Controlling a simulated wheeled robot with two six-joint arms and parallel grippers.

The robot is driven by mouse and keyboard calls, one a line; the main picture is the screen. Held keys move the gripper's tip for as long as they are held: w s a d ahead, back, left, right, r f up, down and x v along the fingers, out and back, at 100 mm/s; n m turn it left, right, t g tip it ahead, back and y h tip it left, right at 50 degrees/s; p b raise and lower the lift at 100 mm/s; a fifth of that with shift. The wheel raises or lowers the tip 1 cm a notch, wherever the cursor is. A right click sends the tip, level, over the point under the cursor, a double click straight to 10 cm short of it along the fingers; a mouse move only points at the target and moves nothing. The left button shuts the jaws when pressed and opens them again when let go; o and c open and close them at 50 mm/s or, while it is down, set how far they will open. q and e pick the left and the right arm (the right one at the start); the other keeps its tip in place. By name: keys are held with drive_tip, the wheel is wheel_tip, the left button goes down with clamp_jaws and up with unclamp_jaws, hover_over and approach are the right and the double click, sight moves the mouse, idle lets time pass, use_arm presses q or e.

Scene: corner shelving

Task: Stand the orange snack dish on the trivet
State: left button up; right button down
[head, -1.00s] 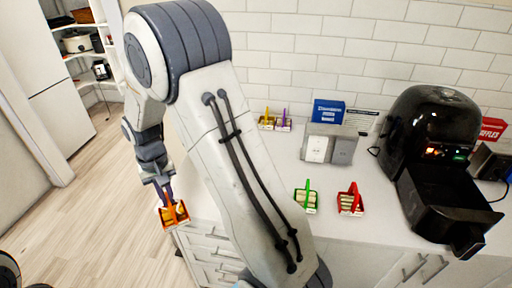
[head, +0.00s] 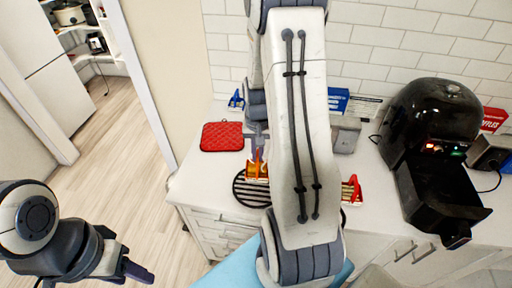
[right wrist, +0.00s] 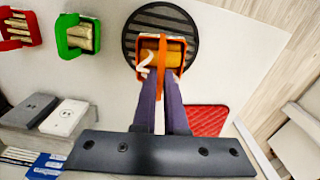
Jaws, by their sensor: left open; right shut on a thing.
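My right gripper (head: 257,152) is shut on the handle of the orange snack dish (head: 256,172), which looks upright. The dish is over the black round ribbed trivet (head: 240,190) on the counter. In the right wrist view the dish (right wrist: 148,42) overlaps the near part of the trivet (right wrist: 187,20). I cannot tell whether it touches the trivet or hangs just above it. My own arm hides the trivet's right part in the head view. My left gripper (head: 138,270) is open and empty, low at the left, away from the counter.
A red quilted pad (head: 222,136) lies at the counter's left end. A red dish (head: 352,190) and a green dish (right wrist: 78,35) stand to the right of the trivet. A black air fryer (head: 430,125) with its drawer out stands further right. Small boxes line the wall.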

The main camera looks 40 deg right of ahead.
drive_tip(key=shift+f+b, duration=1.8)
drive_tip(key=shift+f, duration=0.25)
drive_tip(key=shift+f+b, duration=0.8)
drive_tip(key=shift+f, duration=0.35)
drive_tip(key=shift+f, duration=0.15)
drive_tip(key=c, duration=0.9)
unclamp_jaws()
drive_tip(key=shift+a, duration=0.1)
wheel_tip(320, 180, up, 10)
drive_tip(key=shift+r+b, duration=0.25)
drive_tip(key=shift+b, duration=0.6)
